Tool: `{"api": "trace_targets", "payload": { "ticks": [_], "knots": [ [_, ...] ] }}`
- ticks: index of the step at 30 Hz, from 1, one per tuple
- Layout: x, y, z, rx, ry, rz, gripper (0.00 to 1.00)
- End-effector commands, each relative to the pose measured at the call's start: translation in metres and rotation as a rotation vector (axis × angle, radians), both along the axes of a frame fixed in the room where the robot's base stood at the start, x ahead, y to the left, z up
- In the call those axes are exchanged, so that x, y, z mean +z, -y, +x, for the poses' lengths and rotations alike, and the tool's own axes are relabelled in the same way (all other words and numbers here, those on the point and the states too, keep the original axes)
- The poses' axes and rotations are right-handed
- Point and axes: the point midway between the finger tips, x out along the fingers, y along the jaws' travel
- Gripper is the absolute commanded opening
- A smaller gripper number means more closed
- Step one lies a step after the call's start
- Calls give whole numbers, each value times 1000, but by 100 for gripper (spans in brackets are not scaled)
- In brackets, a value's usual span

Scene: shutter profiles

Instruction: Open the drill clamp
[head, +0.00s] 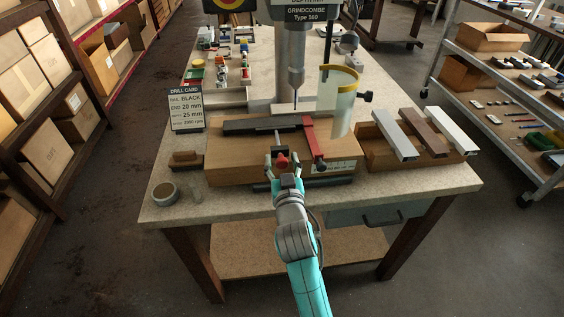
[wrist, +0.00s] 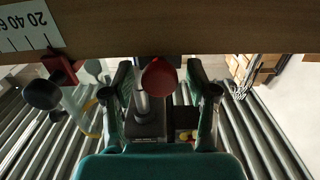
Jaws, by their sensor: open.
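The drill clamp shows as a red knob (head: 282,161) on a metal screw at the front of the wooden drilling block (head: 232,172). It also shows in the wrist view as a round red knob (wrist: 160,78) with a silver rod beside it. My gripper (head: 284,166) is open, with one finger on each side of the knob; the wrist view shows gaps between knob and fingers. A dark profile (head: 262,125) lies across the block behind the clamp screw. The clamp's contact with the profile is too small to tell.
A red stop arm (head: 312,138) with a dark knob stands just right of my gripper. The drill (head: 296,78) and a clear guard (head: 341,102) rise behind. Several profiles rest on a wooden rack (head: 376,157) at right. A tape roll (head: 165,194) lies at front left.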

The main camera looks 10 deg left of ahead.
Motion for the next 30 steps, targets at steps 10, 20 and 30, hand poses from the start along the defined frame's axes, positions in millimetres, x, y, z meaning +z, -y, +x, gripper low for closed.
{"api": "trace_targets", "payload": {
  "ticks": [10,20,30],
  "knots": [
    [0,0,0,0,0,0,21],
    [-1,1,-4,0,-1,-1,0],
    [-1,17,-60,1,-2,-2,0]
  ]
}}
